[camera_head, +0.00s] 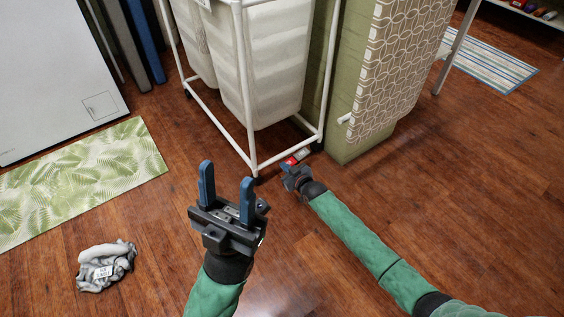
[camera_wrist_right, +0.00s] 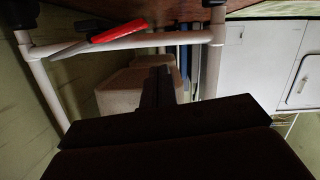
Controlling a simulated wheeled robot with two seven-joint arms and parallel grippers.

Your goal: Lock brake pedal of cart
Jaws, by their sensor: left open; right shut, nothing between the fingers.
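The cart (camera_head: 246,90) is a white tubular frame holding pale fabric bags, standing on dark casters. In the right wrist view the dark fingers (camera_wrist_right: 158,88) are together. My left gripper (camera_head: 226,174) is open and empty, raised in front of the cart.
A green cabinet (camera_head: 348,140) with a patterned cloth (camera_head: 400,70) stands right beside the cart. A leaf-patterned mat (camera_head: 90,175) and a crumpled grey bundle (camera_head: 105,266) lie at the left. The wooden floor (camera_head: 470,200) at the right is clear.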

